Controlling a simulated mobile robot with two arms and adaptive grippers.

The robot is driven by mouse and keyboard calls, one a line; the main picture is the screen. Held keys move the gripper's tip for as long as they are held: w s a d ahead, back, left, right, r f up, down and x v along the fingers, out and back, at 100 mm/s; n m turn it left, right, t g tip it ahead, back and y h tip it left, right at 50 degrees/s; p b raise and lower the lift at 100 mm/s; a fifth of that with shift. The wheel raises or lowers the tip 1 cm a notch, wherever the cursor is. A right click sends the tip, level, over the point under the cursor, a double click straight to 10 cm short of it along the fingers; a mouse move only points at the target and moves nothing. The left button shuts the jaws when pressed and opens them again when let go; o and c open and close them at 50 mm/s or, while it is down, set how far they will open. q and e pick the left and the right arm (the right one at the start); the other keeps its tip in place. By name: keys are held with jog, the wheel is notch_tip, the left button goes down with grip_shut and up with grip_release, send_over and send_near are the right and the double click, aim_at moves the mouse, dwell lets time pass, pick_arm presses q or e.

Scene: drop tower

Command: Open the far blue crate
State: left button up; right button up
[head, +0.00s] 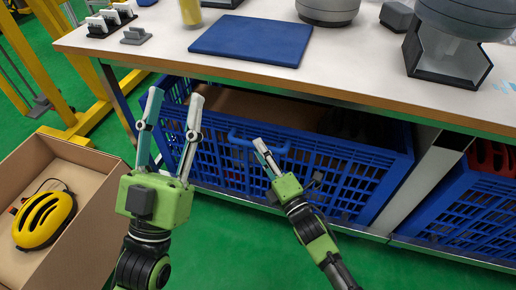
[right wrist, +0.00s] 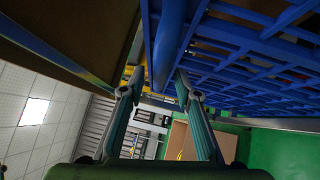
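A blue lattice crate (head: 315,165) sits on the shelf under the table, in the middle of the head view. It has a blue handle (head: 240,141) on its front. My right gripper (head: 262,147) is at this handle, its fingers pointing toward the crate. In the right wrist view its fingers are apart, with the handle bar (right wrist: 168,45) reaching between their tips; a gap shows beside the left finger. Contact cannot be told. My left gripper (head: 173,96) is open and empty, raised left of the handle, in front of the crate's left end. A second blue crate (head: 465,215) stands at the right.
The tabletop (head: 345,75) overhangs the crates and carries a blue mat (head: 252,40) and grey machines. A grey post (head: 420,185) separates the crates. A cardboard box (head: 90,240) with a yellow helmet (head: 45,220) stands at the left. Green floor is free in front.

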pick_arm(q)
jog(key=shift+s+a+r+t+h, duration=0.15)
jog(key=shift+s+r+t+h, duration=0.25)
jog(key=shift+s+r+t, duration=0.6)
pick_arm(e)
jog(key=shift+x, duration=1.1)
pick_arm(q)
jog(key=shift+s+r, duration=0.1)
jog(key=shift+s, duration=0.05)
pick_arm(e)
grip_shut()
pick_arm(q)
jog(key=shift+g, duration=0.3)
